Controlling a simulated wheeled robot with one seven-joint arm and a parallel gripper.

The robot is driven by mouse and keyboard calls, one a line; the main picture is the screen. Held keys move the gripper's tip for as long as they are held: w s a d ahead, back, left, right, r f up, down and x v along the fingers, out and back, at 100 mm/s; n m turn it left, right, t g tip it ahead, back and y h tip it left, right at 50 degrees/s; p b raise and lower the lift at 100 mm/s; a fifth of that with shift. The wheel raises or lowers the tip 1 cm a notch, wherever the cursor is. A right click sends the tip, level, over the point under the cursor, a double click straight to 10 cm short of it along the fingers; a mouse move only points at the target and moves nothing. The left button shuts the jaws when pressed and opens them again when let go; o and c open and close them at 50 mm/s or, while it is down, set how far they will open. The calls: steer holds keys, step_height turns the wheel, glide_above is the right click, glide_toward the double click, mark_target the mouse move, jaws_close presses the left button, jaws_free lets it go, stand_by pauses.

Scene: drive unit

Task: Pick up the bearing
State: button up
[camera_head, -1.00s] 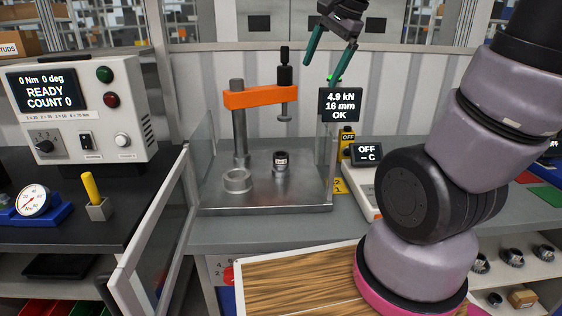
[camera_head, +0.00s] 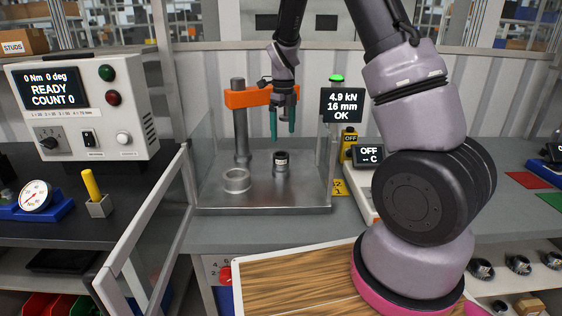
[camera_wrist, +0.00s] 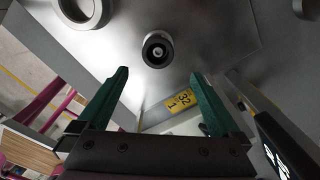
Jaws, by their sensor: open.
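A small dark cylinder with a pale label band and a round hole in its top, probably the bearing (camera_head: 281,162), stands upright on the metal press plate (camera_head: 265,200). It also shows in the wrist view (camera_wrist: 157,50), beyond my fingertips and roughly centred between them. My gripper (camera_head: 282,130) points down with two green fingers, just above the cylinder and apart from it. In the wrist view my gripper (camera_wrist: 159,76) is open with nothing between the fingers. A plain metal ring (camera_head: 237,180) sits to the left of the cylinder.
The press's orange arm (camera_head: 248,98) and its column (camera_head: 240,140) stand behind and left of my gripper. Clear guard panels flank the plate, with an open framed door (camera_head: 145,250) at front left. A display (camera_head: 342,105) stands right. Several ring-shaped parts (camera_head: 518,264) lie on the lower right shelf.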

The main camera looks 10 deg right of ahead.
mark_target(281, 160)
step_height(281, 160, down, 5)
steer(key=shift+f, duration=0.1)
steer(key=f, duration=0.5)
steer(key=shift+w+a, duration=0.1)
steer(key=shift+a, duration=0.25)
steer(key=c, duration=1.3)
steer(key=shift+r, duration=0.1)
